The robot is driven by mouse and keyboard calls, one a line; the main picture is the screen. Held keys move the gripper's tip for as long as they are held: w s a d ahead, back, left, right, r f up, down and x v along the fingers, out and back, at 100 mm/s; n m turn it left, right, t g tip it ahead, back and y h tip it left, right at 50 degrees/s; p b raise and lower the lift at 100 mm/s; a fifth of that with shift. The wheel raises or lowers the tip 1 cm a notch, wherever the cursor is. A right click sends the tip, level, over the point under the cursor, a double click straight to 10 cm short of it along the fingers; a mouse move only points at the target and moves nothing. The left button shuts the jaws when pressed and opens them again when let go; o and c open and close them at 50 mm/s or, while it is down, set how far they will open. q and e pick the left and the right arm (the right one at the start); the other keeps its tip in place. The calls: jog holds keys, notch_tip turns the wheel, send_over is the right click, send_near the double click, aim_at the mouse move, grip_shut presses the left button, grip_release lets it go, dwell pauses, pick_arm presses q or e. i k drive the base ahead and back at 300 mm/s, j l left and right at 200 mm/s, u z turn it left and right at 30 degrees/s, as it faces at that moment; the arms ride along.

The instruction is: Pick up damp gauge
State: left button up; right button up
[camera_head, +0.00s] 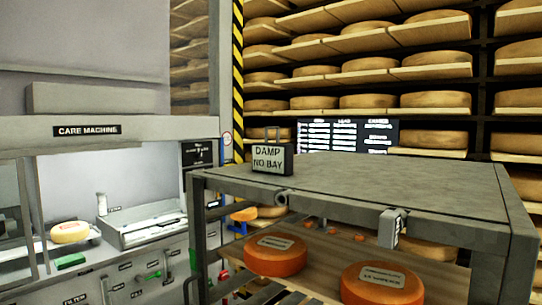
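The damp gauge (272,158) is a small dark box with a pale label reading "DAMP NO.BAY" and a thin loop handle on top. Neither of my grippers shows in the head view.
Orange cheese wheels (275,255) sit on a board under the cart top. A small grey box (392,228) is fixed at the cart's front edge. Shelves of cheese wheels (435,100) stand behind. The care machine (85,130) stands at left. Most of the cart top is clear.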

aim_at(277, 158)
jog(key=j+z, duration=0.15)
jog(key=z, duration=0.6)
jog(key=j+z, duration=0.3)
jog(key=j, duration=0.15)
jog(key=k+j+z, duration=0.1)
jog(key=j+z, duration=0.25)
jog(key=k+j+z, duration=0.1)
jog(key=j+z, duration=0.2)
jog(key=j, duration=0.2)
jog(key=k+j, duration=0.15)
jog(key=j, duration=0.25)
jog(key=k+j+z, duration=0.1)
jog(key=j, duration=0.35)
jog(key=k+j, duration=0.2)
jog(key=j, duration=0.2)
jog(key=k+j+z, duration=0.1)
jog(key=j, duration=0.3)
jog(key=k+j, duration=0.25)
jog(key=k+j+z, duration=0.1)
jog(key=j, duration=0.4)
jog(key=k, duration=0.1)
